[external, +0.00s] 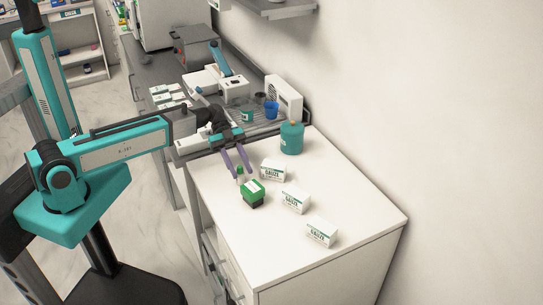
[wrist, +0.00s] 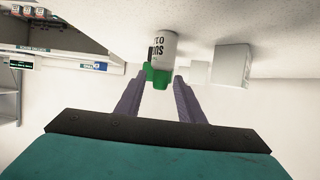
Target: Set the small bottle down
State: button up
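The small bottle (wrist: 163,47) has a white label with dark print and a green cap. The wrist view is upside down and shows it beyond my fingertips, with its cap in line with the gap between them. Whether the bottle's base touches the counter is not clear.
Gauze boxes (external: 273,170), (external: 295,200) and (external: 321,233) lie to the right. A teal jar (external: 291,138) stands behind. A blue cup (external: 271,108) is farther back. The counter's front area is clear.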

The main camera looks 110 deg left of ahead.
jog(key=shift+r+p, duration=0.2)
jog(key=shift+p, duration=0.1)
jog(key=shift+s+a+b, duration=0.2)
jog(key=shift+a+b, duration=0.05)
jog(key=shift+b, duration=0.1)
jog(key=b+v, duration=0.4)
jog(key=v, duration=0.7)
jog(key=shift+s+r, duration=0.1)
jog(key=shift+r, duration=0.05)
